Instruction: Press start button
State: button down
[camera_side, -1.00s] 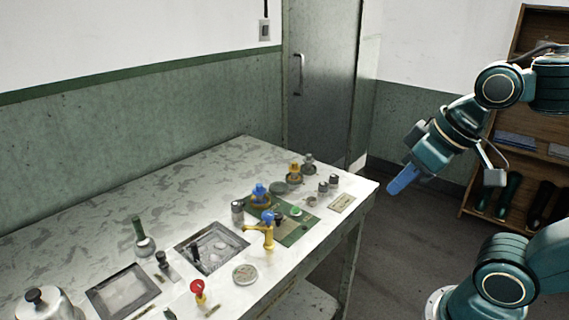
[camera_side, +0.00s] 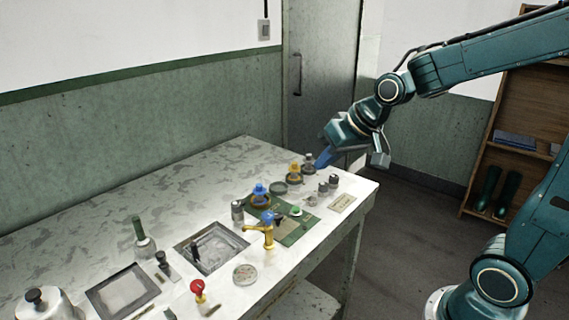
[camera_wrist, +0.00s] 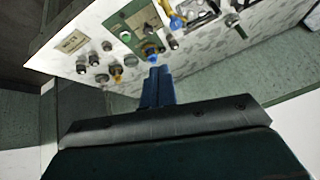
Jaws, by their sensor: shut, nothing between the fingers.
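A small green button (camera_side: 296,211) sits on the green panel (camera_side: 292,236) near the right end of the table. It also shows in the wrist view (camera_wrist: 125,36), left of the fingertips. Which button is the start button carries no readable label. A red knob-like button (camera_side: 198,287) stands near the table's front edge. My gripper (camera_side: 324,162) is shut and empty, its blue fingers pointing down-left above the table's far right end. In the wrist view my gripper (camera_wrist: 157,73) shows both blue fingers together, apart from the button.
The table (camera_side: 130,226) also holds a yellow tap (camera_side: 268,236), a blue-topped knob (camera_side: 259,193), an orange-topped knob (camera_side: 294,171), several small metal knobs, a sunken basin (camera_side: 222,248) and a metal pot (camera_side: 42,303). A label plate (camera_side: 342,203) lies at the right end.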

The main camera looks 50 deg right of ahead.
jog(key=w+d+f+m, duration=0.2)
jog(key=w+d+f, duration=0.15)
jog(key=w, duration=0.35)
jog(key=m+t, duration=0.2)
jog(key=m, duration=0.1)
send_over(299, 211)
notch_tip(299, 211, down, 9)
jog(key=shift+r, duration=0.15)
jog(key=shift+f, duration=4.4)
jog(key=shift+f, duration=0.95)
jog(key=shift+r, duration=0.95)
